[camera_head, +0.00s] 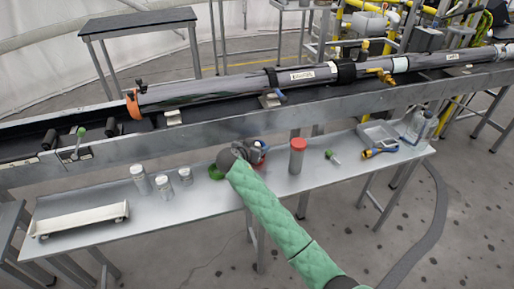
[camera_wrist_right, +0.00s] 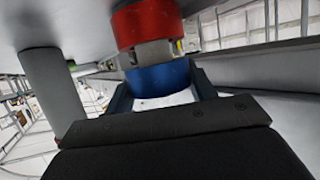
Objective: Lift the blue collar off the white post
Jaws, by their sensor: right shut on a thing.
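The blue collar (camera_wrist_right: 158,78) is a short blue ring in the right wrist view. My right gripper (camera_wrist_right: 162,88) is shut on it, with one dark finger on each side. A light grey band (camera_wrist_right: 147,53) and a red ring (camera_wrist_right: 146,22) line up with the collar. A small white patch (camera_wrist_right: 168,100), perhaps the white post, shows between the collar and the gripper body. In the head view my right gripper (camera_head: 252,152) is at the middle of the bench, and my own arm hides most of the collar and post. My left gripper is out of view.
The grey bench (camera_head: 215,207) holds a red-capped cylinder (camera_head: 297,157) just right of my gripper and several small grey cylinders (camera_head: 140,180) to the left. A cream tray (camera_head: 80,220) lies at far left. A long tube on a rail (camera_head: 230,88) runs behind.

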